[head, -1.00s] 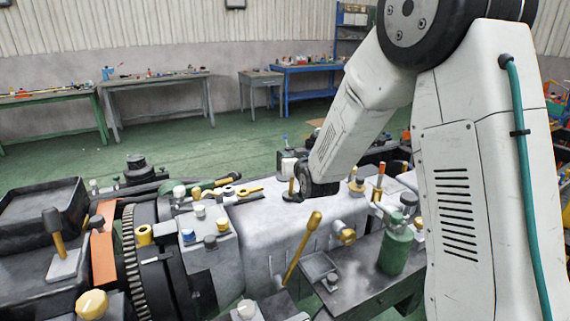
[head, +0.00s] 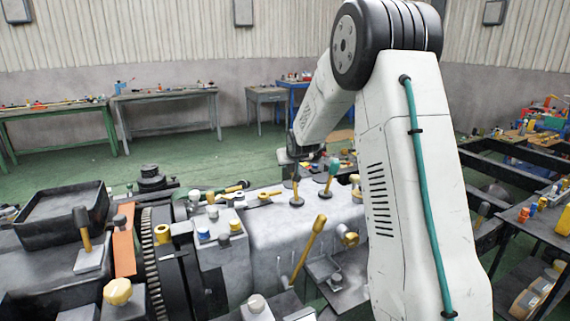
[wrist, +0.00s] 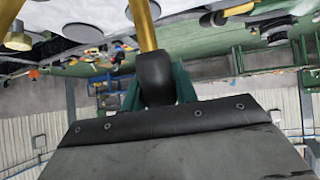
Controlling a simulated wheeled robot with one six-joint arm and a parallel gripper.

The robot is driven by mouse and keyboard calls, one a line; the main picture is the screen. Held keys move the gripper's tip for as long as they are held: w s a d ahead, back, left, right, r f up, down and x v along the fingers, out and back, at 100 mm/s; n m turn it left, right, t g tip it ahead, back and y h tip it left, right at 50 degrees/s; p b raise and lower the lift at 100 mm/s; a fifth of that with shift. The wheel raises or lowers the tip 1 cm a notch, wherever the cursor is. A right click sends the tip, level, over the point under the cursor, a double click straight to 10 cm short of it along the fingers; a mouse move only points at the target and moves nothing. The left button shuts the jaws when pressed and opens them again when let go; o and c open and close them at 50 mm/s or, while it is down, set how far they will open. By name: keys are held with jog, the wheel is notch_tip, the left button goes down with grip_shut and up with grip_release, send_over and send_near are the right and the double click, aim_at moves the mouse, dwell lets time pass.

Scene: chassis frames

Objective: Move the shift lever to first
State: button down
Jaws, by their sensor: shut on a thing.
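A lever with a brass stem (head: 295,188) and dark round base stands on the grey gearbox housing (head: 265,232). I take it for the shift lever; no gear marks are readable. In the wrist view its dark knob (wrist: 155,76) sits between the green fingers of my gripper (wrist: 158,88), with the brass stem (wrist: 143,25) running out from the knob. My gripper (head: 298,160) is shut on this knob above the housing. In the head view the fingers and knob are mostly hidden.
A green-topped lever (head: 333,166) stands close to the right. A long yellow-handled lever (head: 309,248) leans in front of the housing. A toothed ring (head: 155,262) and a block with several capped knobs (head: 222,236) are to the left.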

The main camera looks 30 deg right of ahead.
jog(key=shift+w, duration=0.1)
jog(key=c, duration=1.1)
grip_release()
jog(key=shift+d, duration=0.1)
jog(key=v, duration=0.7)
jog(key=shift+s+r, duration=0.2)
jog(key=shift+s, duration=0.05)
